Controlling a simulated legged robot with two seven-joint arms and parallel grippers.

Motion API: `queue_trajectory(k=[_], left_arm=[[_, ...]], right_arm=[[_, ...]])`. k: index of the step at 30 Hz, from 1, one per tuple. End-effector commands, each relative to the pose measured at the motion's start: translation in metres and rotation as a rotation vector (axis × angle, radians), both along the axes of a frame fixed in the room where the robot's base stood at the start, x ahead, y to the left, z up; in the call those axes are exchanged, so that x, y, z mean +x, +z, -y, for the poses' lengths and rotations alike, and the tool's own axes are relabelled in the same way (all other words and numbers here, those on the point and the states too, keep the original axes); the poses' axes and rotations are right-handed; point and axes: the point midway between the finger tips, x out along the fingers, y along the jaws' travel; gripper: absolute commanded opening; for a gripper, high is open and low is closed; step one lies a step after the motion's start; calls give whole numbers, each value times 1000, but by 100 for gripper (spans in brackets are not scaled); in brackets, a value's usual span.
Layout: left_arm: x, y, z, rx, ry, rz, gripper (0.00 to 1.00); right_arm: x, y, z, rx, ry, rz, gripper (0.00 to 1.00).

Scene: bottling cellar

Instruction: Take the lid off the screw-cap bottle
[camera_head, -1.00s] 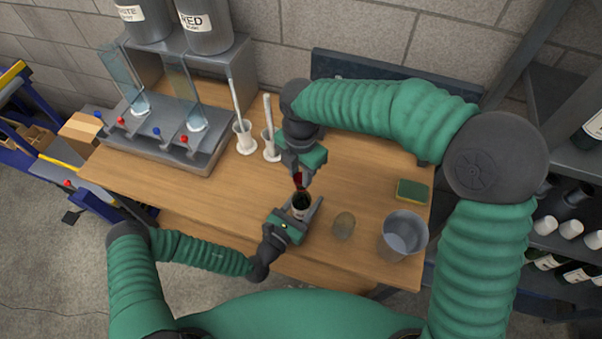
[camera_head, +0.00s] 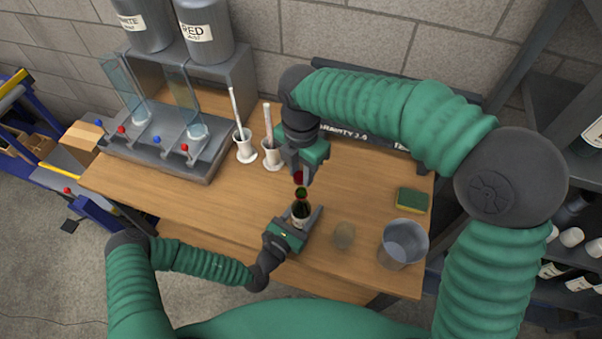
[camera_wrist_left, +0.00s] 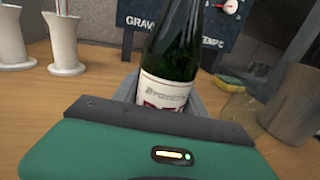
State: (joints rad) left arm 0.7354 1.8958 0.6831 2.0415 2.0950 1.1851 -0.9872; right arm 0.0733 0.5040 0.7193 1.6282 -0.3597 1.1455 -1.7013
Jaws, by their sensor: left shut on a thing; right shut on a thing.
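The screw-cap bottle (camera_head: 300,211) is dark green with a pale label. It stands between the jaws of my left gripper (camera_head: 304,217), which is shut on its body, low over the front of the bench. The left wrist view shows the bottle (camera_wrist_left: 172,55) close up, its label facing that camera and its top cut off by the frame. My right gripper (camera_head: 299,181) points down from above, shut on the red lid (camera_head: 298,178). The lid is just above the bottle's neck and looks apart from it, though the gap is small.
A glass tumbler (camera_head: 343,235) and a clear bucket (camera_head: 403,243) stand right of the bottle, with a sponge (camera_head: 413,200) behind. Two white holders (camera_head: 245,150) (camera_head: 272,157) with upright tubes stand at the back. A filling machine (camera_head: 165,145) fills the left. The bench's middle left is clear.

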Motion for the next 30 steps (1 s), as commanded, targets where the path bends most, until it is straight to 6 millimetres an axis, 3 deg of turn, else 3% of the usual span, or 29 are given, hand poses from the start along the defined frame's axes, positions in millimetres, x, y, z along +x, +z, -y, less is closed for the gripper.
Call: queue_trajectory(k=[1, 2, 7, 19, 30], left_arm=[[0, -1, -1, 1, 1, -1, 0], [0, -1, -1, 1, 1, -1, 50], [0, 0, 0, 1, 1, 1, 72], [-6, -1, -4, 1, 0, 0, 74], [-78, -2, -53, -1, 3, -3, 74]], right_arm=[[0, 0, 0, 0, 0, 0, 0], [0, 0, 0, 0, 0, 0, 0], [0, 0, 0, 0, 0, 0, 0], [0, 0, 0, -1, 0, 1, 0], [0, -5, 0, -1, 0, 1, 0]])
